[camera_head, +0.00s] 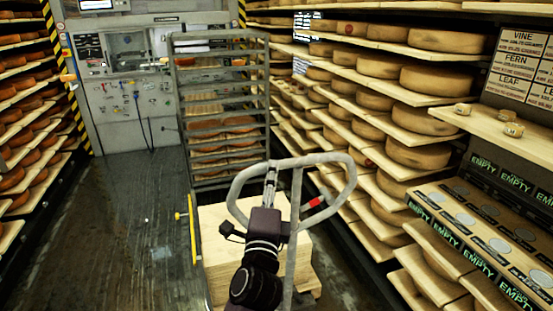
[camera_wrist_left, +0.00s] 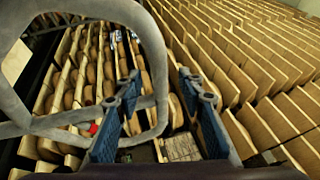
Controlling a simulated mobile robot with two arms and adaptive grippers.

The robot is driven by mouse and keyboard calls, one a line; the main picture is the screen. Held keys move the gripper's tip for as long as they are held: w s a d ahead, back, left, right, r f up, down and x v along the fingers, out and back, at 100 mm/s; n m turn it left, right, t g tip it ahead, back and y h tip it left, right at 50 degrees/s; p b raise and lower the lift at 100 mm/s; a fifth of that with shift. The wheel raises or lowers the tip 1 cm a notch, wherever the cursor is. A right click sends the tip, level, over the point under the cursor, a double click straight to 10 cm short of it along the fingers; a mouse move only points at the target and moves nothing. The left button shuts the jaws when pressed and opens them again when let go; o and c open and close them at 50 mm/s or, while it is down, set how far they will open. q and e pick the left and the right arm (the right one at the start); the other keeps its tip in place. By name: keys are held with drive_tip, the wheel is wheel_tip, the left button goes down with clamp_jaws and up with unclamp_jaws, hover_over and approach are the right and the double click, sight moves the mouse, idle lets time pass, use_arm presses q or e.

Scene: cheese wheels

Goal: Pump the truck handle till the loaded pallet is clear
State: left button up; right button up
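The truck handle (camera_head: 236,196) is a grey loop on an upright shaft in the middle of the head view. It has a red mark on its right side. In the left wrist view the handle (camera_wrist_left: 153,50) curves down between my fingers. My left gripper (camera_head: 270,178) is at the loop's middle, near the shaft. Its two blue fingers (camera_wrist_left: 165,95) are spread apart, and I cannot tell whether they touch the bar. The load (camera_head: 222,250), a stack of pale boards, is behind the handle, partly hidden by my arm. Its pallet and floor clearance cannot be made out. My right gripper is not in view.
Shelves of cheese wheels (camera_head: 420,82) stand close on the right, with boxes marked EMPTY (camera_head: 480,215). A tall rack (camera_head: 222,105) stands behind the load. More cheese shelves (camera_head: 22,120) line the left. The wet floor (camera_head: 125,220) at left is clear.

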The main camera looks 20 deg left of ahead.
use_arm(q)
drive_tip(key=p+x, duration=0.1)
drive_tip(key=x, duration=0.3)
drive_tip(key=shift+w, duration=0.45)
drive_tip(key=shift+c, duration=0.2)
drive_tip(key=shift+f, duration=0.1)
clamp_jaws()
